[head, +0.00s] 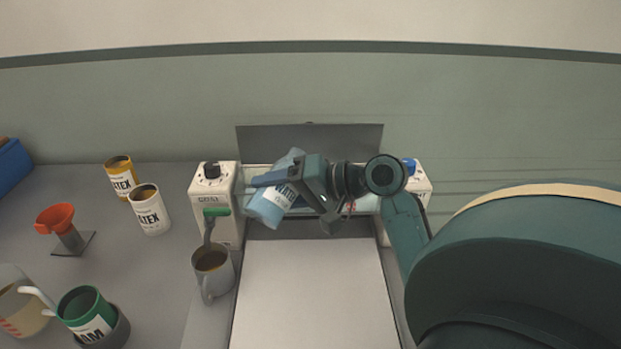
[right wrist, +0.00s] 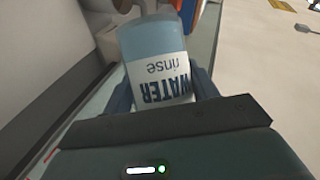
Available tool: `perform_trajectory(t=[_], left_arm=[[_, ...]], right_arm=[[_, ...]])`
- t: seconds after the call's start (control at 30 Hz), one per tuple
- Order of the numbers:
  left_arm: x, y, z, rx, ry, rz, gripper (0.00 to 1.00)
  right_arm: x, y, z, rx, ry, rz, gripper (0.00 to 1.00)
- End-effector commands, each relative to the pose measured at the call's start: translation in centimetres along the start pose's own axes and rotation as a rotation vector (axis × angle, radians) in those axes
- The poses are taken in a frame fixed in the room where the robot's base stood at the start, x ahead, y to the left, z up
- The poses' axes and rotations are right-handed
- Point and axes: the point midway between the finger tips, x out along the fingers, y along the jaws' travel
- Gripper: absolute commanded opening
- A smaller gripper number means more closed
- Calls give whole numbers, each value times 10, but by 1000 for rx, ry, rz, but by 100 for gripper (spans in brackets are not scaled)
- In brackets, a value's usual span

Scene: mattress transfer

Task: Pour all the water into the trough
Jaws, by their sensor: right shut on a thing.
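My right gripper (head: 279,184) is shut on a pale blue bottle (head: 268,209). The bottle is strongly tilted in the head view, held over the left part of the trough (head: 364,204). The trough is the long narrow channel between two white end blocks; my gripper and arm hide much of it. In the right wrist view the bottle (right wrist: 152,42) sits between the fingers, with its label "WATER rinse" upside down. My left gripper is not in view.
A white board (head: 312,290) lies in front of the trough. A grey mug (head: 212,276) stands close to the left end block (head: 213,190).

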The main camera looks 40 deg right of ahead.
Motion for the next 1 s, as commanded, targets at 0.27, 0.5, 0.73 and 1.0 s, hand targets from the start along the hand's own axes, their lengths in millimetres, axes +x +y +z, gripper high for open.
perform_trajectory(t=[0.27,0.5,0.73,1.0], left_arm=[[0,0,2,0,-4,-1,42],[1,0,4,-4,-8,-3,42],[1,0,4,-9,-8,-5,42],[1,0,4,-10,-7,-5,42]], right_arm=[[0,-2,0,23,-4,-13,25],[-1,-3,0,39,-7,-21,25],[-1,-4,0,57,-12,-28,25],[-1,-5,0,76,-16,-37,25]])
